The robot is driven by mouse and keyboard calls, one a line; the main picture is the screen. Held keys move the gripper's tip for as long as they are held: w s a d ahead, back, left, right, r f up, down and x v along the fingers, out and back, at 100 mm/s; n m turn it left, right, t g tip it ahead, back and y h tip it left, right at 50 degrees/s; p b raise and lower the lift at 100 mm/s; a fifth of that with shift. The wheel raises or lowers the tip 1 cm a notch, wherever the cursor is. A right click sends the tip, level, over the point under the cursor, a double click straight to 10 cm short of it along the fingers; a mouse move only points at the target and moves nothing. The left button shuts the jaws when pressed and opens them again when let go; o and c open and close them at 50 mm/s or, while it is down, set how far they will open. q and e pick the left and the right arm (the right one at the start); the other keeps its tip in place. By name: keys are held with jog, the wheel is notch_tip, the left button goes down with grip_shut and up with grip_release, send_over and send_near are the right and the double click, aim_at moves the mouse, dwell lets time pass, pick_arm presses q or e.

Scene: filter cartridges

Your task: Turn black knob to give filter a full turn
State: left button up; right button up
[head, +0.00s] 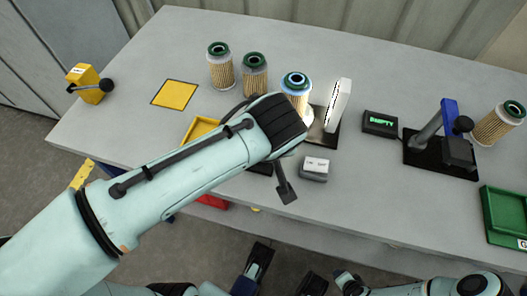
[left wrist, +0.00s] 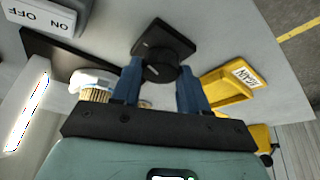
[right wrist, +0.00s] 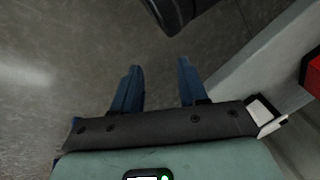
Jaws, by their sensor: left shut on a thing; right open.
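The black knob (left wrist: 160,65) stands on a square black base in the left wrist view, with a pale mark on the base. My left gripper (left wrist: 159,88) is shut on it, one blue finger on each side. In the head view my left gripper hides the knob. The filter with a blue and white cap (head: 296,84) stands upright behind my left gripper, beside a bright white panel (head: 340,105). The filter also shows in the left wrist view (left wrist: 94,84), partly hidden by a finger. My right gripper (right wrist: 157,88) is open and empty above the floor.
Two green-capped filters (head: 220,66) (head: 254,75) stand at the back, another (head: 500,122) at right. A yellow tray (left wrist: 232,85) labelled AGAIN and a grey ON/OFF switch (head: 314,168) flank the knob. A display (head: 380,123) reads EMPTY. A black-based stand (head: 428,160) and green tray (head: 505,216) are at right.

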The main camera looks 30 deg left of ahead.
pick_arm(q)
jog(key=shift+d+n+g+y+b, duration=0.15)
jog(key=shift+n+g+b, duration=0.3)
jog(key=shift+n, duration=0.5)
jog(key=shift+a+n+g+y+b, duration=0.1)
jog(key=shift+n+g+y+b, duration=0.15)
jog(key=shift+n+b, duration=0.5)
pick_arm(e)
jog(key=s+f+g, duration=0.1)
jog(key=s+f, duration=0.3)
jog(key=s, duration=0.1)
jog(key=shift+d+f+g, duration=0.2)
jog(key=shift+d+g, duration=0.1)
jog(key=shift+g, duration=0.1)
pick_arm(q)
jog(key=o, duration=1.1)
jog(key=shift+c, duration=0.2)
jog(key=p+v, duration=0.5)
jog(key=v, duration=0.8)
jog(key=shift+r, duration=0.15)
pick_arm(e)
notch_tip(320, 180, up, 7)
jog(key=w+a, duration=0.1)
jog(key=a, duration=0.1)
jog(key=shift+a+t+y, duration=0.3)
jog(key=shift+a, duration=0.05)
